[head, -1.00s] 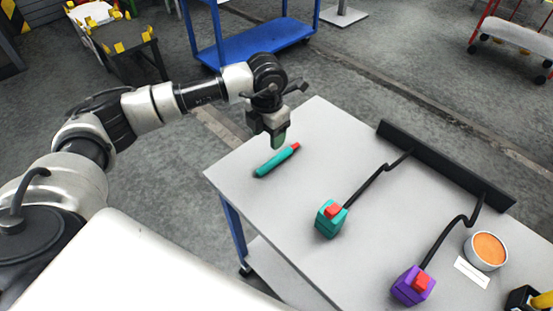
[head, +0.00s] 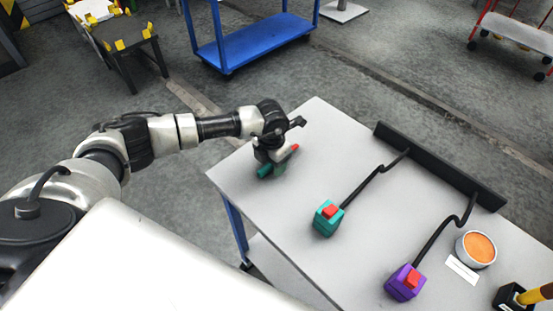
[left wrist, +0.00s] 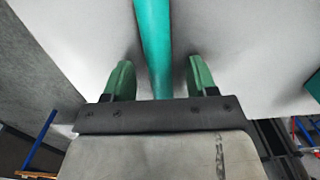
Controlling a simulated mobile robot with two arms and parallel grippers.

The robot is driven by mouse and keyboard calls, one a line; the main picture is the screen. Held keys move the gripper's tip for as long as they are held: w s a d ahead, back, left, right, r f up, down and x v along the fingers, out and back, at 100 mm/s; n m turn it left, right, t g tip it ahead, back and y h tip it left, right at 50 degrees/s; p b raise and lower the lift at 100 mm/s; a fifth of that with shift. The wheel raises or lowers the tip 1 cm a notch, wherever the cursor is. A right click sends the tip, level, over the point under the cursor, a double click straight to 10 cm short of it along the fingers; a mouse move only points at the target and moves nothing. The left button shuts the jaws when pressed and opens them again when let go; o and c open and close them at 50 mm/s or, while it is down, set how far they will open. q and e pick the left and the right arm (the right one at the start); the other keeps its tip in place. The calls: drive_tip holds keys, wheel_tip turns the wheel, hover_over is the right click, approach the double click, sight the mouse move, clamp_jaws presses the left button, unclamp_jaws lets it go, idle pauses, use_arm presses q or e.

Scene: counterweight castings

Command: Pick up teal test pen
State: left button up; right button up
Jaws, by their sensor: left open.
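The teal test pen (head: 265,171) with a red end lies on the light grey table (head: 330,150) near its far left corner. My left gripper (head: 273,165) is over the pen and hides its middle. In the left wrist view the pen (left wrist: 153,45) runs between the two green fingertips of my left gripper (left wrist: 160,80). The fingers are apart, one on each side of the pen, with a gap on both sides. My right gripper is not in view.
A teal box (head: 328,219) and a purple box (head: 405,284), each with a red top, are wired to a black rail (head: 440,165). A bowl of orange stuff (head: 478,249) and a white label (head: 462,270) are at the right. A blue cart (head: 255,45) stands behind on the floor.

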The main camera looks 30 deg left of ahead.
use_arm(q)
drive_tip(key=shift+c, duration=0.4)
drive_tip(key=c, duration=0.8)
drive_tip(key=shift+r, duration=0.1)
drive_tip(key=shift+c, duration=0.2)
